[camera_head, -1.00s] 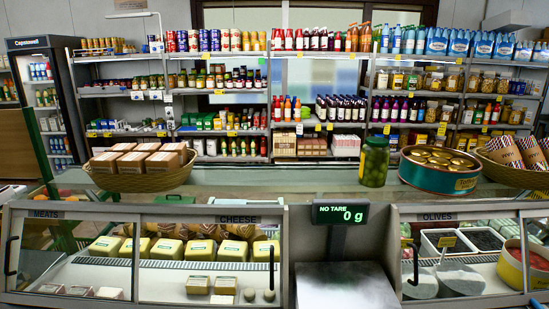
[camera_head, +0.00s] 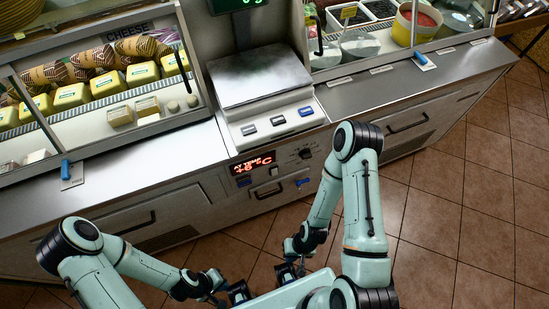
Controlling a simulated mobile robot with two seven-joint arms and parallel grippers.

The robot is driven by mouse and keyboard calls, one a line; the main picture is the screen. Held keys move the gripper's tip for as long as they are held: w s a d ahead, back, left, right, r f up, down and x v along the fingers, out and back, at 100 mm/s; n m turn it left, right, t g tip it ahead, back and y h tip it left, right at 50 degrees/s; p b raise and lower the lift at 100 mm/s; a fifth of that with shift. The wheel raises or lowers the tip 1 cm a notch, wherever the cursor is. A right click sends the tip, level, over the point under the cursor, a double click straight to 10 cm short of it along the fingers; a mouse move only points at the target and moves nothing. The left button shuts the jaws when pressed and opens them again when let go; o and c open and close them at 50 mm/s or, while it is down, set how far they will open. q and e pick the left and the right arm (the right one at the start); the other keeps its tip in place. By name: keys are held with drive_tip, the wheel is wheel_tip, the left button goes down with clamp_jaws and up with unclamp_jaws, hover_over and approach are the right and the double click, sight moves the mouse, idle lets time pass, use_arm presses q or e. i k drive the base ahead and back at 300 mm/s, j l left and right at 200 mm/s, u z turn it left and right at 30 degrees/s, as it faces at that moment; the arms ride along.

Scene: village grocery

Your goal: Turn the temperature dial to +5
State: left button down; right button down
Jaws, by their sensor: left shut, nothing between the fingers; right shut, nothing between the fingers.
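The temperature dial (camera_head: 306,154) is a small dark round knob on the counter's front panel, below the scale. A red lit display (camera_head: 252,165) to its left shows a °C reading with a plus sign; the digit is too blurred to read for sure. My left gripper (camera_head: 238,291) is shut and empty, low at the bottom of the view. My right gripper (camera_head: 287,271) is shut and empty, below the panel and well apart from the dial. Neither gripper touches the panel. The dial's pointer is too small to make out.
The scale (camera_head: 260,78) with its buttons stands above the panel. Small switches (camera_head: 245,182) and a blue lever (camera_head: 302,182) sit below the display and dial. Drawer handles (camera_head: 135,223) stick out along the front. The tiled floor (camera_head: 465,200) at right is clear.

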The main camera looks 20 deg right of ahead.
sight(304, 153)
drive_tip(key=z, duration=1.25)
